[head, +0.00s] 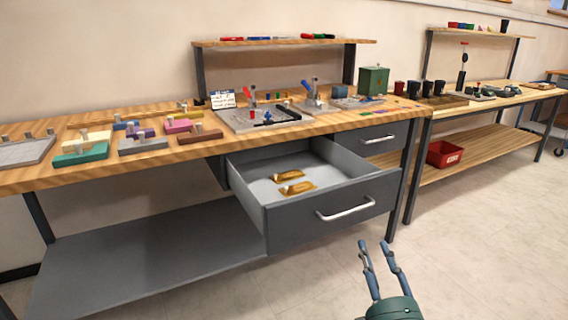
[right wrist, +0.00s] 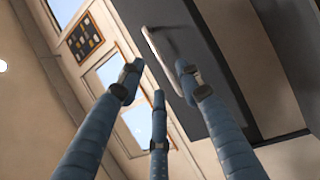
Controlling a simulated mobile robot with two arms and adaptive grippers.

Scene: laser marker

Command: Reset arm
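My right gripper (head: 377,246) is at the lower middle of the head view, in front of the workbench and below the open drawer's handle. Its blue fingers are spread and nothing is between them. In the right wrist view the fingers (right wrist: 158,82) are also apart and empty, with a drawer front and its handle (right wrist: 157,50) beyond them. My left gripper does not show in either view. The open drawer (head: 300,215) of the workbench holds two gold-brown pieces (head: 292,182).
The workbench (head: 200,150) carries colored blocks, a grey fixture plate (head: 240,122) with red-handled clamps, and a green box (head: 373,80). A second bench (head: 500,100) stands to the right with a red bin (head: 444,154) on its lower shelf. The floor (head: 480,240) at right is clear.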

